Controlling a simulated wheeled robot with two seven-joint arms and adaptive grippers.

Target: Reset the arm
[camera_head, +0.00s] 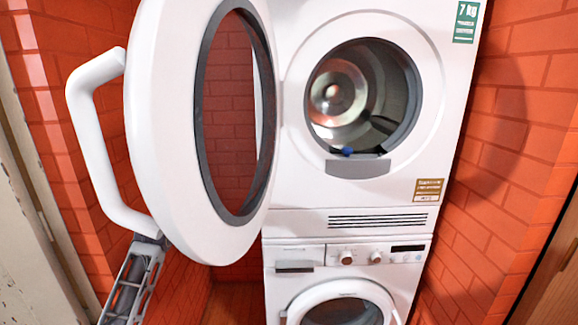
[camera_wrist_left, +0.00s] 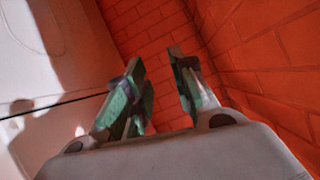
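My left gripper (camera_wrist_left: 157,62) shows in the left wrist view with its two green-grey fingers apart and nothing between them. In the head view a grey linkage of my left arm comes up from the lower left, and its top end is by the lower end of the white door handle (camera_head: 92,150). The fingertips are hidden there, and I cannot tell whether it touches the handle. The round white door (camera_head: 165,120) of the upper machine (camera_head: 455,60) stands wide open to the left. My right gripper is not in view.
The open drum (camera_head: 335,92) holds something dark and a small blue thing (camera_head: 347,151) near its front rim. A lower machine (camera_head: 345,280) with a shut round door stands beneath. Red brick walls (camera_head: 515,130) are close on both sides.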

